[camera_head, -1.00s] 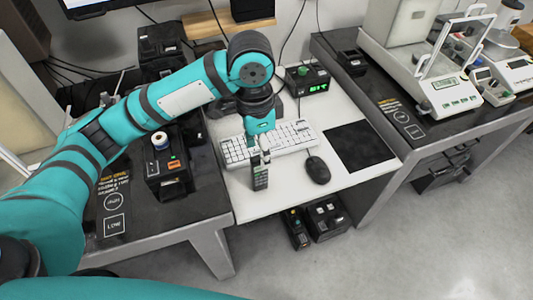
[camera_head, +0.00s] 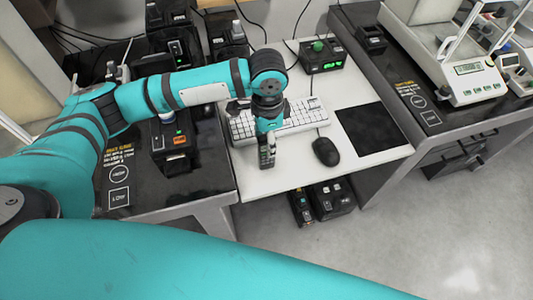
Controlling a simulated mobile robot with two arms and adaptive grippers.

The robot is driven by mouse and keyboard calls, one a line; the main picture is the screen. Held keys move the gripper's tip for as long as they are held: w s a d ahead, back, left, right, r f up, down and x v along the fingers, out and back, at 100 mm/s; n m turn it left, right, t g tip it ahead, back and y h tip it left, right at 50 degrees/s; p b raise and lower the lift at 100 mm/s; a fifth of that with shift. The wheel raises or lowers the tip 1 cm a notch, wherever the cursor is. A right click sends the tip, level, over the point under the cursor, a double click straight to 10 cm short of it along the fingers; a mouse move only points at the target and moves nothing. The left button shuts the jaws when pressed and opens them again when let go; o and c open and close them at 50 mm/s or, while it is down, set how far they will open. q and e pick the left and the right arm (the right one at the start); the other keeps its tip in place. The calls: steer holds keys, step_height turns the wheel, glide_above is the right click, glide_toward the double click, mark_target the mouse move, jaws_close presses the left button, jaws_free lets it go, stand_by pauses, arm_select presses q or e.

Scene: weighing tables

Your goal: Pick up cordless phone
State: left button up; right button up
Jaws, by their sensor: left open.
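The cordless phone (camera_head: 267,160) is a small dark handset on the white desk, in front of the keyboard and left of the mouse. My left gripper (camera_head: 267,145) comes down on it from above and behind. Its jaws are open, and its fingers overlap the phone's upper part in the picture. I cannot tell whether they touch it. Part of the phone is hidden by the gripper. My right gripper is out of the picture.
A white keyboard (camera_head: 300,118) lies just behind the phone. A black mouse (camera_head: 326,152) and a black mat (camera_head: 373,131) lie to the right. A black device with a green display (camera_head: 321,58) stands at the back. A dark table with boxes is at the left.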

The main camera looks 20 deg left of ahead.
arm_select(q)
steer(key=f, duration=0.4)
steer(key=shift+w+a+f, duration=0.2)
steer(key=shift+f, duration=0.35)
steer(key=c, duration=0.6)
jaws_close()
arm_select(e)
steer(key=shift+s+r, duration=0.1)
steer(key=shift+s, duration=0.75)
